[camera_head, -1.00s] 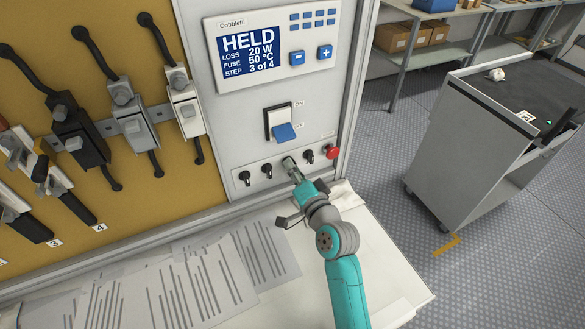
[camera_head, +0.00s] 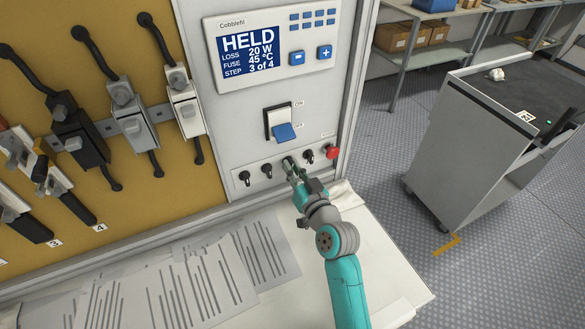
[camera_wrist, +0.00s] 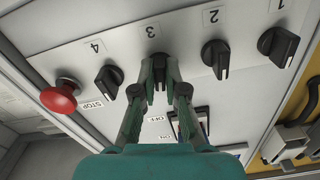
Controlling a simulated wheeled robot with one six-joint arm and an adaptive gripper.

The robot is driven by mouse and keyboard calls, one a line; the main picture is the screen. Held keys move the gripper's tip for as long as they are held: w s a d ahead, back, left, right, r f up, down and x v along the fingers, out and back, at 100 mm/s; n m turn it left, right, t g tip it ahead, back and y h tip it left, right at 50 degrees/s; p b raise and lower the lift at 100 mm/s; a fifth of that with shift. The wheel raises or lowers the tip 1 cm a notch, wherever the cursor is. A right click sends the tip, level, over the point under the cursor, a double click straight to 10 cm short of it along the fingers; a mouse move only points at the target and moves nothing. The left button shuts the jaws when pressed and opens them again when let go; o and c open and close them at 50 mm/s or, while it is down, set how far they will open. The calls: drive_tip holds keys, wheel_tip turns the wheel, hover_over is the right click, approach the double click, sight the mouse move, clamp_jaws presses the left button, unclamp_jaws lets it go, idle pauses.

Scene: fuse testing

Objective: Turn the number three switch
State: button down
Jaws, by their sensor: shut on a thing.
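The number three switch (camera_wrist: 160,67) is a black rotary knob on the grey panel, below its "3" label in the wrist view. My gripper (camera_wrist: 161,78) is closed on this knob, one finger on each side of it. In the head view my gripper (camera_head: 291,168) is at the panel's lower row of knobs and hides most of this switch. The exact turn of the knob is hard to read between the fingers.
Switch four (camera_wrist: 109,80) and a red stop button (camera_wrist: 60,96) are on one side, switch two (camera_wrist: 216,56) and switch one (camera_wrist: 279,45) on the other. The display (camera_head: 250,53) reads HELD, 20 W, 45 °C, step 3 of 4. Papers (camera_head: 215,268) lie on the bench below.

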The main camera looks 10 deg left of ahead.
drive_tip(key=shift+n, duration=1.1)
drive_tip(key=c, duration=1.2)
unclamp_jaws()
drive_tip(key=v, duration=1.2)
